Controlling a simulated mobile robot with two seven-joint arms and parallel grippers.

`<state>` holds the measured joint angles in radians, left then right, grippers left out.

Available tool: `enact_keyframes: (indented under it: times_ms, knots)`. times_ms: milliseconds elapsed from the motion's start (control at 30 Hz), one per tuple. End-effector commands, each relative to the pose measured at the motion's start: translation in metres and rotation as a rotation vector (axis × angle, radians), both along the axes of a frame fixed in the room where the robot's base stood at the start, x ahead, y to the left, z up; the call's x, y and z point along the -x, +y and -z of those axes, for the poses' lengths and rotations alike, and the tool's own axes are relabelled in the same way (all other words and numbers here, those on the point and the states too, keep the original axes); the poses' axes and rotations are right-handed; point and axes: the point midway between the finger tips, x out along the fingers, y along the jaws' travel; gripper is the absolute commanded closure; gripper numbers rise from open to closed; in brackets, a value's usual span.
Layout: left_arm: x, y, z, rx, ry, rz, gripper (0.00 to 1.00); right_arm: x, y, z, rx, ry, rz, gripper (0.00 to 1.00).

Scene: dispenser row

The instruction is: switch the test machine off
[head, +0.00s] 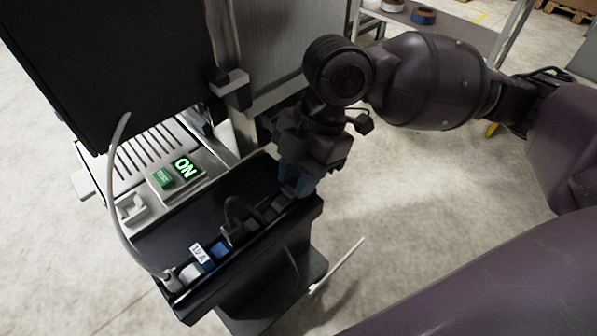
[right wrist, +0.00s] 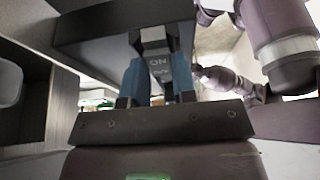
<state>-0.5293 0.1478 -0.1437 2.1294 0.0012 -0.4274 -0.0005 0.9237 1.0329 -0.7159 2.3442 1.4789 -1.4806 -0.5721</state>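The test machine shows in the head view as a light grey panel with a lit green ON sign (head: 184,167) and a green button (head: 164,178) beside it. A black strip (head: 305,212) with plugs in a row runs in front of it. My right gripper (head: 297,180) points down at the strip's right end, its blue fingers low over it. In the right wrist view my right gripper (right wrist: 157,80) has its fingers apart on both sides of a grey block (right wrist: 158,66) marked ON. I cannot tell whether they press on it. My left gripper is out of view.
A grey cable (head: 115,200) arcs down to a light plug (head: 189,272) at the strip's left end, by a blue plug (head: 219,250) and a white tag (head: 199,253). A large black box (head: 110,60) overhangs the panel. The floor at right is mostly clear.

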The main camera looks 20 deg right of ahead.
Motion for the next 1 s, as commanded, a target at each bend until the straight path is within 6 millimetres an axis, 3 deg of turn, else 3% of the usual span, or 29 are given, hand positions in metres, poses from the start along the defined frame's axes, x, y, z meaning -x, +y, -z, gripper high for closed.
enact_keyframes:
  times_ms: [33, 133, 267, 700, 1000]
  knots:
    - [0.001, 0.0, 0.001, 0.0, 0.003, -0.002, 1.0, 0.0, 0.0, 0.0, 0.0, 0.0, 0.0, 0.83]
    - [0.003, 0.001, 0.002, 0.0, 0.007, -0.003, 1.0, 0.0, 0.0, 0.0, 0.0, 0.0, 0.0, 0.98]
    - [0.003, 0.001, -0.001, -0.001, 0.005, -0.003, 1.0, 0.0, 0.0, -0.002, 0.007, -0.004, 0.0, 0.98]
    - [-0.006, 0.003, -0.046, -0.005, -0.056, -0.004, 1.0, 0.002, 0.005, -0.01, 0.193, -0.078, 0.001, 0.98]
    - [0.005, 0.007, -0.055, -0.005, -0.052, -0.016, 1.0, 0.003, 0.008, -0.005, 0.296, -0.11, 0.001, 0.98]
